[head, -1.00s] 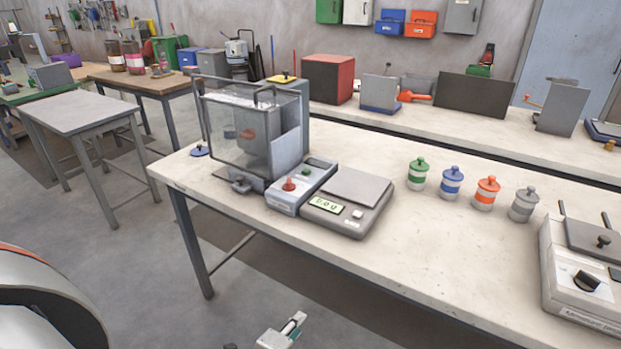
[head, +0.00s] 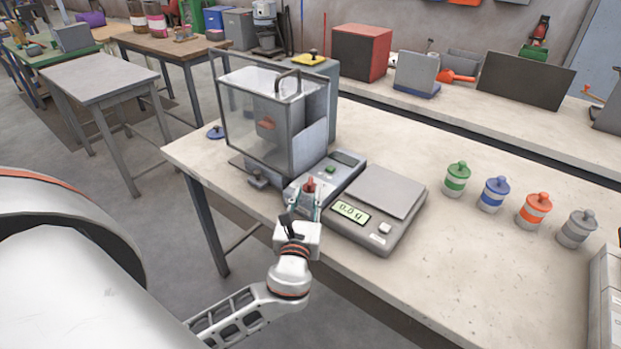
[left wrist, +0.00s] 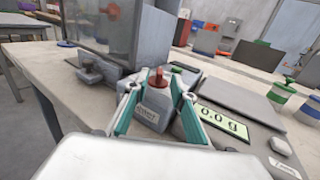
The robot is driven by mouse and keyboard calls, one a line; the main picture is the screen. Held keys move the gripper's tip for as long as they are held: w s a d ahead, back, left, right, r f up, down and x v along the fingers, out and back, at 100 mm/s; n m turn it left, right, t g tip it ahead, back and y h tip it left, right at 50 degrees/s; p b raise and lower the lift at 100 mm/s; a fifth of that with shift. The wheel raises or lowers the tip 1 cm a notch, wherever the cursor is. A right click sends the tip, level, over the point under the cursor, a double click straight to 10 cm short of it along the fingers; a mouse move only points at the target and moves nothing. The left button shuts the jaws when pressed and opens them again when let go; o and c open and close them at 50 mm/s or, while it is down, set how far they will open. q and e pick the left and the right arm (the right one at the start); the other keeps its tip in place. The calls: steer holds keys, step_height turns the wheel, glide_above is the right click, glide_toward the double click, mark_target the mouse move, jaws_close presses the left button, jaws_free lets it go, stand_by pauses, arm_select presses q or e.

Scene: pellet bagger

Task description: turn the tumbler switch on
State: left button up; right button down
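The red tumbler switch (head: 310,185) stands at the front end of the grey control box (head: 343,172) beside the clear-walled bagger. In the left wrist view the red switch (left wrist: 158,78) shows upright, just beyond and between the fingertips. My left gripper (head: 305,198) is at the front of the box, and its fingers (left wrist: 155,95) are spread apart, one on each side of the switch. I see no clear contact with the switch. The lower front of the box is partly hidden by the gripper in the head view. My right gripper is not in view.
A scale (head: 378,208) reading 0.0 g stands close to the right of the control box. The clear bagger hopper (head: 247,120) stands behind and to the left. Several lidded jars (head: 496,193) stand further right.

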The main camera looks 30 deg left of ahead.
mark_target(309, 186)
arm_select(q)
steer(key=x, duration=0.6)
steer(key=shift+c, duration=0.4)
jaws_close()
